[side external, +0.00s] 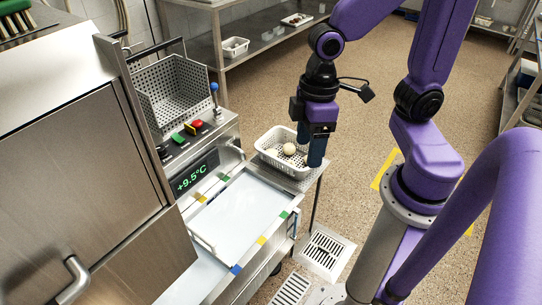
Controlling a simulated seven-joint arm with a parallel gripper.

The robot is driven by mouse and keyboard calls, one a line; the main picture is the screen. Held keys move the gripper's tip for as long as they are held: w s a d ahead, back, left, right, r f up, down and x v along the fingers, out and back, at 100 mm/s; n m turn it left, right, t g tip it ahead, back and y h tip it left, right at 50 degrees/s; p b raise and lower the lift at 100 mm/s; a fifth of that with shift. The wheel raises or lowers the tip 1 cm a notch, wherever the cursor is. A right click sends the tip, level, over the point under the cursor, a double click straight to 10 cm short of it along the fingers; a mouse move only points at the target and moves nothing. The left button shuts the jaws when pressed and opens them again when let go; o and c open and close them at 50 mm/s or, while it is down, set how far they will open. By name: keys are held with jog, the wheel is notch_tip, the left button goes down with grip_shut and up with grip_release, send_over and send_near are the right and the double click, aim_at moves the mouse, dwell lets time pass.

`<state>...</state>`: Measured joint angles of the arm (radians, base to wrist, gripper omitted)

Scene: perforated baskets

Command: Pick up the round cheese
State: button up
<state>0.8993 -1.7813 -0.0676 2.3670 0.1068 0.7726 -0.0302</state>
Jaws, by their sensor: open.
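A small round cream-coloured ball, likely the round cheese (289,149), sits in a white perforated basket (268,161). The basket stands on a steel ledge beyond the white work surface. Another pale piece (273,153) lies in the basket to its left; its shape is hard to tell. My gripper (311,148) points down over the right side of the basket, with its dark blue fingers apart. The fingers are just right of the ball, and nothing shows between them. They hide the right end of the basket.
A steel machine with a display and coloured buttons (197,124) stands left of the basket. A larger metal mesh basket (172,98) sits behind the buttons. A white tray surface (238,212) in front is clear. A steel table (262,42) stands at the back.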

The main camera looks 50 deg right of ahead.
jog(key=w+f+m+t+y, duration=0.1)
jog(key=w+f+m, duration=0.2)
jog(key=w, duration=0.4)
jog(key=w+f+m, duration=0.3)
jog(key=w+f, duration=0.1)
jog(key=w, duration=0.4)
jog(key=m+t+h, duration=0.2)
jog(key=m+h, duration=0.1)
jog(key=m, duration=0.9)
send_over(272, 153)
jog(key=s, duration=0.4)
notch_tip(272, 153, down, 22)
jog(key=x, duration=0.8)
jog(key=a+x, duration=0.1)
jog(key=x, duration=0.3)
jog(key=shift+f, duration=0.15)
jog(key=shift+x, duration=2.5)
jog(key=shift+s+a, duration=0.1)
